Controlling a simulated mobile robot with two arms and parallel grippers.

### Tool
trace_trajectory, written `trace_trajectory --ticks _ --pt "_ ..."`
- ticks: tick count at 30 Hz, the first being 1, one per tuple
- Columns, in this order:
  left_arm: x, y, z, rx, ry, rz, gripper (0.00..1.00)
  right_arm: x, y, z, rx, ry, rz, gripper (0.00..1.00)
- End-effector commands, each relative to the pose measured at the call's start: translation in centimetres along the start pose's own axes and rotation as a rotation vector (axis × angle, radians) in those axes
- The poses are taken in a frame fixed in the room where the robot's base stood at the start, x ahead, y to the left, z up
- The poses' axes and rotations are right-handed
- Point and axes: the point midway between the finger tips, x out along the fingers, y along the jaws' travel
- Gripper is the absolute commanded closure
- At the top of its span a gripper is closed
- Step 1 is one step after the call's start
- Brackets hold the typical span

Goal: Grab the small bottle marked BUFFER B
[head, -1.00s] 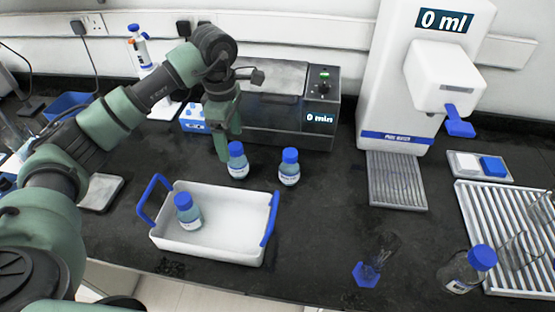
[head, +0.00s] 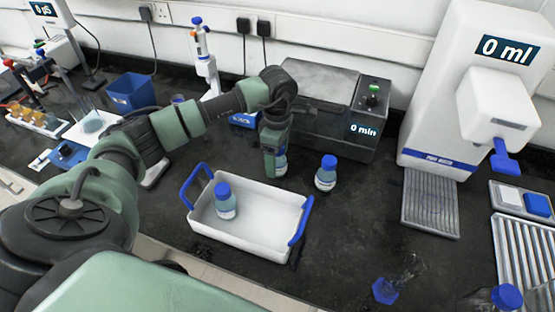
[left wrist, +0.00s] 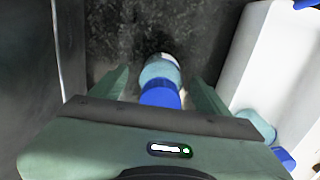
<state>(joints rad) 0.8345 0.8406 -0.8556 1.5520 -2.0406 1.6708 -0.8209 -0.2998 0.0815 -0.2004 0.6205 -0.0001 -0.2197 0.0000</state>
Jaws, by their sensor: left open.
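A small blue-capped bottle (head: 281,166) stands on the black bench behind the tray, partly hidden by my left gripper (head: 272,160). In the left wrist view this bottle (left wrist: 160,71) stands between the two open fingers of my left gripper (left wrist: 158,92), with gaps at its sides. A second blue-capped bottle (head: 326,175) stands to its right on the bench. A third bottle (head: 225,204) stands in the white tray. It also shows in the left wrist view (left wrist: 257,124). I cannot read which label says BUFFER B. My right gripper is not in view.
The white tray (head: 265,241) with blue handles is just in front. A grey machine (head: 318,113) reading 0 min stands close behind. A white dispenser (head: 447,118) is at the right. Bench between tray and dispenser is mostly clear.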

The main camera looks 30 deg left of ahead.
Motion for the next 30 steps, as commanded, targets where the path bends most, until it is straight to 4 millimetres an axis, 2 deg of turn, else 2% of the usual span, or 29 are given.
trace_trajectory --ticks 2,3,9,11,19,23,26,30 --pt "0.0 0.0 0.0 0.0 0.0 0.0 0.24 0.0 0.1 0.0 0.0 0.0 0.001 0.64" --pt "0.0 0.0 0.0 0.0 0.0 0.0 0.29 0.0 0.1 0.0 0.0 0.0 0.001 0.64" --pt "0.0 0.0 0.0 0.0 0.0 0.0 0.85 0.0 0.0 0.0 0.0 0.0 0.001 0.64" --pt "0.0 0.0 0.0 0.0 0.0 0.0 1.0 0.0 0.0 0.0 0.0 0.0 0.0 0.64" --pt "-0.2 0.1 0.0 0.0 -0.001 0.001 1.0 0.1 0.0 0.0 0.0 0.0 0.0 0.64" --pt "-0.9 0.1 0.0 0.0 -0.002 0.003 1.0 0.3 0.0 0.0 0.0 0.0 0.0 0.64" --pt "-2.1 0.2 0.0 -0.001 -0.002 0.005 1.0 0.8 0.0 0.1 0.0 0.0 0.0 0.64" --pt "-4.8 0.2 0.1 0.001 -0.002 0.008 1.0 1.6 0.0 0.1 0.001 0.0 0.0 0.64"
